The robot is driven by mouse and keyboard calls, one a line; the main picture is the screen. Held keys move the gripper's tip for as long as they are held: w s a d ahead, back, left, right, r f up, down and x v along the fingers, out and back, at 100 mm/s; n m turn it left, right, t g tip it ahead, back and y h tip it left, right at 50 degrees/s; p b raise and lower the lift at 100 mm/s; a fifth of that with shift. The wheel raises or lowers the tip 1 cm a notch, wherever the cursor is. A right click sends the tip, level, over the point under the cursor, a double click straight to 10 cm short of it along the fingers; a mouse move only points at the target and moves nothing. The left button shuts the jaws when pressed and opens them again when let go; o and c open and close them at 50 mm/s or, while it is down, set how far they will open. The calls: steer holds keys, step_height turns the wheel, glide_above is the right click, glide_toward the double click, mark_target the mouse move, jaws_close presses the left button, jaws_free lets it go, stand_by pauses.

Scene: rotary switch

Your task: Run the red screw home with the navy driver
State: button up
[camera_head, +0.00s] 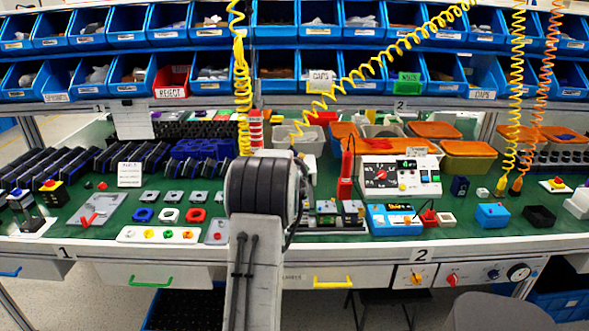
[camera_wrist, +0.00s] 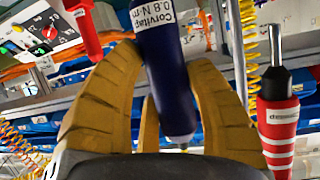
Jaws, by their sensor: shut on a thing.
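The navy driver (camera_wrist: 166,75) is in the middle of the wrist view, with a white label reading 0.8 N·m on its body. Its narrow tip points to the bottom of the picture. My gripper (camera_wrist: 165,62) has yellow ribbed fingers on both sides of the driver and is shut on it. In the head view my arm hides the gripper and the driver. I cannot make out the red screw for certain in either view.
A red-and-white striped driver (camera_wrist: 278,115) hangs right of my gripper in the wrist view. A red driver (camera_head: 345,172) stands beside a white control box (camera_head: 400,176). Yellow coiled cords (camera_head: 243,95) hang over the crowded green bench. Blue bins (camera_head: 75,28) line the back.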

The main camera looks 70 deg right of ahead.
mark_target(294, 154)
stand_by(0.8)
steer(key=shift+r+p, duration=1.1)
steer(key=shift+r, duration=1.25)
